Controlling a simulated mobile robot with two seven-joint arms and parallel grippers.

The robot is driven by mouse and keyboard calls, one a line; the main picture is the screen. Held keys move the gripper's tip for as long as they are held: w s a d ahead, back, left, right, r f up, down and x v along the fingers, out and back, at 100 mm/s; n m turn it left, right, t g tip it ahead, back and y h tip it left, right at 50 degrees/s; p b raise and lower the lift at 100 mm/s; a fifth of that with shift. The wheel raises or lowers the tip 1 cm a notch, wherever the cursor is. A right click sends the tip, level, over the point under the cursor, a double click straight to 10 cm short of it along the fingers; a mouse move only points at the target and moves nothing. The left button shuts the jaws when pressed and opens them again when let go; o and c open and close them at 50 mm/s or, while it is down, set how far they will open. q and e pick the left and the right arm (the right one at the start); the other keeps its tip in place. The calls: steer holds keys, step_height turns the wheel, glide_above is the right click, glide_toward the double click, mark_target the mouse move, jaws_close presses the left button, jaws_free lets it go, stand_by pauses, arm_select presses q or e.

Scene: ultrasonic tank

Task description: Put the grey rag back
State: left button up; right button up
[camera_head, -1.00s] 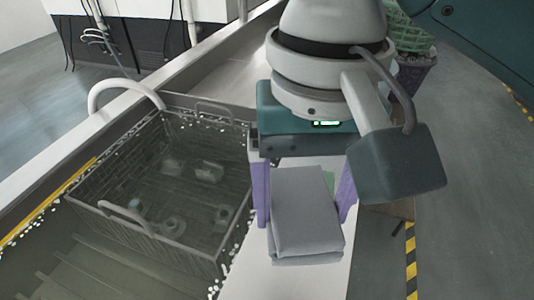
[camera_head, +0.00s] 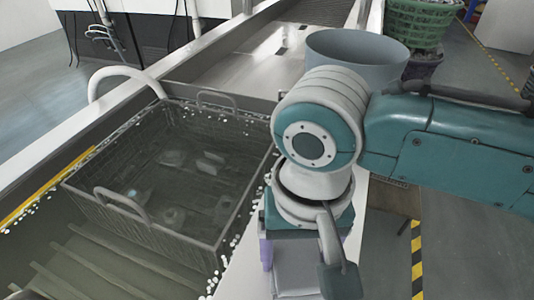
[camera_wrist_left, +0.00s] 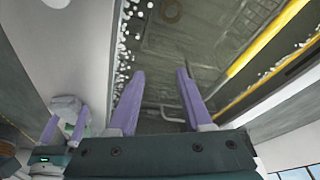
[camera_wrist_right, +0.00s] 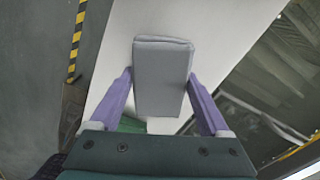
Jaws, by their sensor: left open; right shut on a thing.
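The grey rag (camera_head: 296,283) is a folded pad, partly hidden by my right arm and cut by the bottom edge in the head view. In the right wrist view the rag (camera_wrist_right: 162,75) sits between the two purple fingers of my right gripper (camera_wrist_right: 163,100), which is shut on it. It is over the white ledge; I cannot tell whether it touches the ledge. My left gripper (camera_wrist_left: 160,95) is open and empty over the tank side. It is not visible in the head view.
A wire basket (camera_head: 106,230) sits in the liquid-filled tank left of the ledge (camera_head: 243,280). A grey-blue bin (camera_head: 355,42) stands behind my right arm, near a green basket (camera_head: 418,22). A green patch (camera_wrist_right: 131,123) shows beside the rag.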

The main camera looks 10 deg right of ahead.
mark_target(297, 256)
steer(key=shift+f, duration=0.15)
steer(key=o, duration=1.2)
steer(key=shift+c, duration=0.2)
step_height(297, 256, up, 12)
steer(key=p, duration=0.3)
steer(key=s+a+f+n+t+y, duration=0.1)
steer(key=s+a+f+n+y, duration=0.15)
steer(key=s, duration=0.25)
steer(key=s+d+n+t+h, duration=0.2)
steer(key=s+d, duration=0.5)
steer(key=d, duration=0.5)
steer(key=shift+r+t, duration=0.3)
steer(key=shift+r, duration=0.1)
